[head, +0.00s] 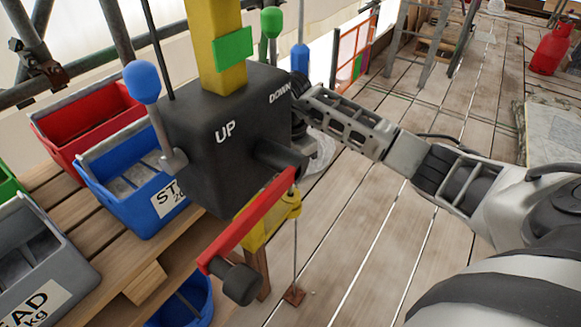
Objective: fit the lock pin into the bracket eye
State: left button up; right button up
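A yellow bracket (258,236) sits below the black winch box (215,140), partly behind the red crank arm (250,220). A rounded yellow part at its right end may hold the eye, but I cannot make out the hole. I cannot clearly identify the lock pin. My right arm comes in from the right, and its dark gripper end (302,122) is at the right side of the box. The fingers are partly hidden there, so I cannot see whether they hold anything. My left gripper is not in view.
A blue-knobbed lever (143,88) and a yellow post (221,55) rise at the box. Red (88,128), blue (125,190) and grey (38,262) bins stand at the left. A thin line runs down to a small deck plate (293,297).

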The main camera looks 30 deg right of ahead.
jog(key=shift+p, duration=0.3)
dwell(0.5)
jog(key=shift+f+b, duration=1.15)
jog(key=shift+f, duration=0.45)
jog(key=o, duration=1.2)
jog(key=shift+s, duration=0.1)
jog(key=shift+c, duration=0.2)
jog(key=shift+f, duration=0.1)
notch_tip(320, 180, up, 11)
jog(key=shift+r+b, duration=0.1)
jog(key=shift+b, duration=0.5)
jog(key=shift+r, duration=0.6)
